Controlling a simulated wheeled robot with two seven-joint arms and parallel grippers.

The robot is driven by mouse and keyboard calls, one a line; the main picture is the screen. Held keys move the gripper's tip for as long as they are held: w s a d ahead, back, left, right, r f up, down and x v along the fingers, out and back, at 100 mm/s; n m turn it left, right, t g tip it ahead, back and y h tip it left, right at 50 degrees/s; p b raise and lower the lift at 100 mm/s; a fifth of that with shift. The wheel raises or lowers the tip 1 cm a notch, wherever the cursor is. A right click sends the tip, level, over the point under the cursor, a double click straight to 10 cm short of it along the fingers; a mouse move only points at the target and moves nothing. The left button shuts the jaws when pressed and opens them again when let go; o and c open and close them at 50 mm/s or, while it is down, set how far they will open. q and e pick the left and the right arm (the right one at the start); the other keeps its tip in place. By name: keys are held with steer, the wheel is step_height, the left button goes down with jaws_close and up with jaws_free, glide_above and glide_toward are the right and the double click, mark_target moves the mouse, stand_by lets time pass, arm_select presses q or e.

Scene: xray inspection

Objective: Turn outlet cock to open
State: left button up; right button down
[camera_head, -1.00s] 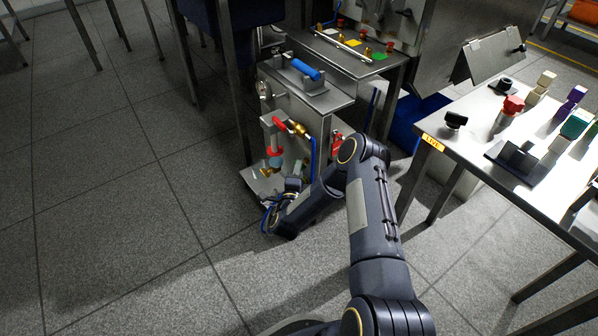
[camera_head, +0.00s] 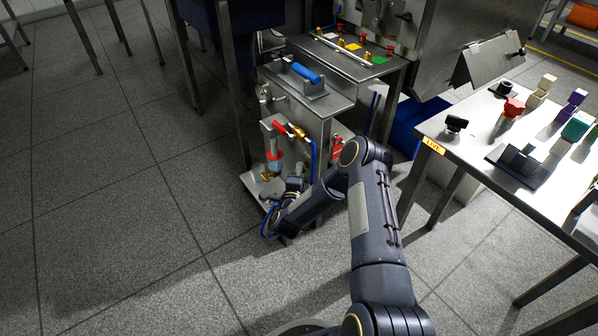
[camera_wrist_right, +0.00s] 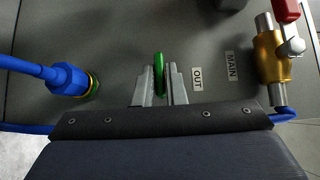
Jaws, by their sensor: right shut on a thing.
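The outlet cock's green handle (camera_wrist_right: 159,72) stands between the two fingers of my right gripper (camera_wrist_right: 160,78) in the right wrist view, beside the OUT label (camera_wrist_right: 197,78). The fingers are shut on it, one on each side, and the handle points up the picture between them. The cock's body is hidden below it. In the head view my right gripper (camera_head: 278,190) is low at the front of the grey cabinet (camera_head: 303,104), and I cannot make out the green handle there. My left gripper is not in view.
A brass valve with a red lever (camera_wrist_right: 285,12) sits by the MAIN label (camera_wrist_right: 230,64). A blue hose fitting (camera_wrist_right: 66,79) is on the left. In the head view a steel table (camera_head: 460,158) with small parts stands at right.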

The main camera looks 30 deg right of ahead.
steer(key=shift+r+n+g+y+p, duration=0.3)
steer(key=shift+n+g+p, duration=0.1)
steer(key=shift+p, duration=0.5)
steer(key=n+g+p, duration=0.1)
steer(key=p, duration=0.1)
steer(key=n+g+y+p, duration=0.1)
steer(key=n+g+p, duration=0.1)
steer(key=p, duration=0.1)
steer(key=n+g+y+p, duration=0.1)
steer(key=g+p, duration=0.1)
steer(key=p, duration=0.1)
steer(key=shift+w+a+r, duration=0.15)
steer(key=shift+w+r, duration=0.05)
steer(key=shift+r, duration=0.2)
steer(key=shift+w+n+g+p, duration=0.1)
steer(key=shift+n+g+p, duration=0.5)
steer(key=shift+g+p, duration=0.25)
steer(key=shift+w+n+g+p, duration=0.1)
steer(key=shift+n+g+p, duration=0.3)
steer(key=shift+g+p, duration=0.25)
steer(key=shift+f+n+g, duration=0.15)
steer(key=shift+n+g, duration=0.15)
steer(key=shift+g, duration=0.4)
steer(key=shift+w+n+g, duration=0.1)
steer(key=shift+n+g, duration=0.2)
steer(key=shift+g, duration=0.2)
steer(key=shift+w+n+g+b, duration=0.1)
steer(key=shift+n+g+b, duration=0.35)
steer(key=shift+g, duration=0.25)
